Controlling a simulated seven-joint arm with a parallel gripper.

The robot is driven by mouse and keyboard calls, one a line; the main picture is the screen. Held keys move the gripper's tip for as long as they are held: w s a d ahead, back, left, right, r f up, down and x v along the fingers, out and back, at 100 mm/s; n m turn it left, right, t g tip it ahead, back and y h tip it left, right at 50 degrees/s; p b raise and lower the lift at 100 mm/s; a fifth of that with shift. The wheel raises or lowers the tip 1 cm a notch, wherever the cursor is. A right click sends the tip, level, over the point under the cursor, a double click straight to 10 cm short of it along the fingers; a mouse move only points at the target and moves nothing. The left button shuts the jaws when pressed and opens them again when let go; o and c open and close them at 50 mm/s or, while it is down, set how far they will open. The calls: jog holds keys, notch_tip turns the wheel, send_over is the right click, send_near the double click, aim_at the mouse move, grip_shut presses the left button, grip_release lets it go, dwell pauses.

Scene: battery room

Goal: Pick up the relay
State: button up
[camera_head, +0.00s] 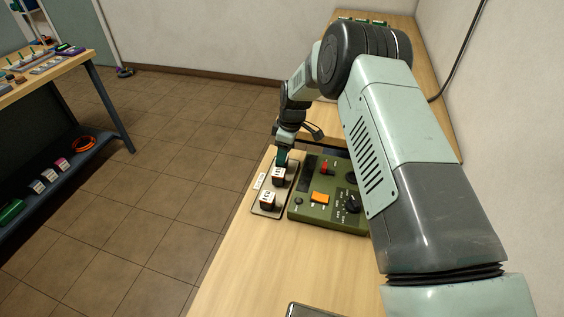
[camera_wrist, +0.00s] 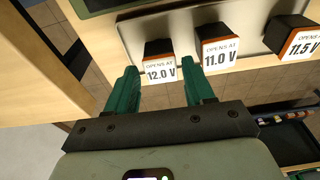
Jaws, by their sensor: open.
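Three small black relay blocks with orange-edged white labels stand in a row on a metal plate (camera_wrist: 130,32). In the wrist view they read 12.0 V (camera_wrist: 160,72), 11.0 V (camera_wrist: 219,55) and 11.5 V (camera_wrist: 300,46). My gripper (camera_wrist: 161,70) is open, with its green fingers on either side of the 12.0 V label in the picture; contact cannot be told. The right fingertip lies between the 12.0 V and 11.0 V blocks in the picture. In the head view, my gripper (camera_head: 282,158) is at the plate's far end; two blocks show (camera_head: 278,175) (camera_head: 267,200), the third is hidden.
A green control panel (camera_head: 317,212) with an orange switch, a red part and a black knob sits right beside the plate on the wooden bench (camera_head: 240,275). A dark tray edge (camera_head: 318,310) shows at the near side. A separate workbench with a lower shelf (camera_head: 75,150) stands at left.

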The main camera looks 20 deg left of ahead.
jog(key=shift+a+f, duration=0.2)
jog(key=shift+f, duration=0.55)
jog(key=shift+a+f, duration=0.15)
jog(key=shift+f, duration=0.6)
jog(key=shift+c, duration=0.5)
jog(key=c, duration=0.7)
notch_tip(320, 180, up, 10)
jog(key=shift+r, duration=0.1)
